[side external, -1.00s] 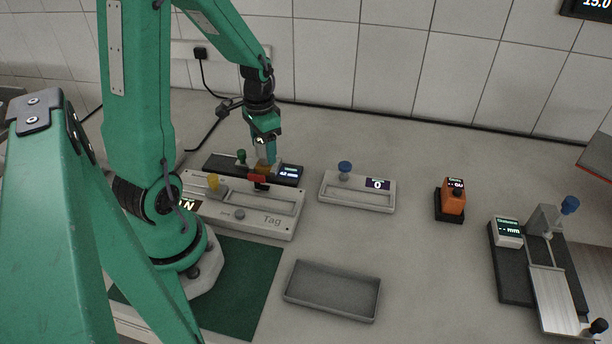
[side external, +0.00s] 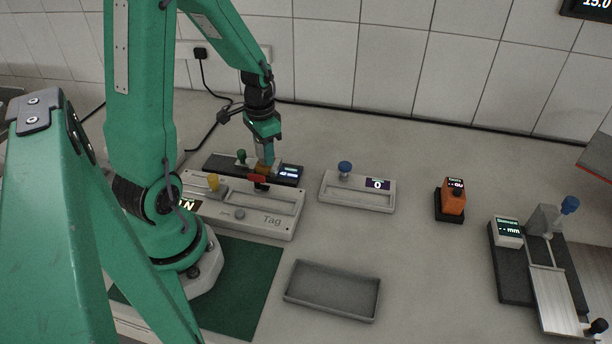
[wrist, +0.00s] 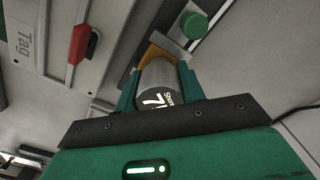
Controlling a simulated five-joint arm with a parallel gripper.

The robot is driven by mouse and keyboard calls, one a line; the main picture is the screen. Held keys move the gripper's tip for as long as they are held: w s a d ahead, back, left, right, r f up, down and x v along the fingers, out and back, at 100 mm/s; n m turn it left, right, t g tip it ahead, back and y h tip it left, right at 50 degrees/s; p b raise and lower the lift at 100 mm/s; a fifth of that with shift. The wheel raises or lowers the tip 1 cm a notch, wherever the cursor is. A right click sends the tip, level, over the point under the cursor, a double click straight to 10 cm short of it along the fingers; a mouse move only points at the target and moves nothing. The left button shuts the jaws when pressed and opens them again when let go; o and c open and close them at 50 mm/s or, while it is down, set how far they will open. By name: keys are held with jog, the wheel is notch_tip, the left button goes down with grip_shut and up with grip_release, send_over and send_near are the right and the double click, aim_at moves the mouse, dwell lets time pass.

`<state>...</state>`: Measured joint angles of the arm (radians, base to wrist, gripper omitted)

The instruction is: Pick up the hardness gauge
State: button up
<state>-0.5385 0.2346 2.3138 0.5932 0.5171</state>
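The hardness gauge (wrist: 158,82) is a grey cylinder with a dark round display reading "Shore" and a figure starting with 7. In the wrist view it sits between the green fingers of my gripper (wrist: 160,92), which press close on both its sides. An amber part (wrist: 155,52) shows beyond its far end. In the side view my gripper (side external: 266,148) points down over the dark instrument behind the "Tag" tester, and the gauge is small and partly hidden by the fingers. I cannot tell whether its lower end touches anything.
The "Tag" tester (side external: 255,222) with a red lever (wrist: 79,43) stands in front of the dark instrument (side external: 290,173) with its green knob (wrist: 194,25). A grey device (side external: 350,198), an orange gauge (side external: 453,202) and an empty tray (side external: 330,312) lie to the right. Bench between them is clear.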

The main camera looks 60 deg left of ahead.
jog(key=shift+c, duration=0.4)
jog(key=shift+r, duration=0.2)
jog(key=shift+r, duration=0.9)
notch_tip(320, 180, up, 2)
jog(key=shift+r, duration=0.1)
jog(key=d+r, duration=0.6)
jog(key=d, duration=0.5)
jog(key=shift+d+r, duration=0.35)
jog(key=shift+d, duration=0.15)
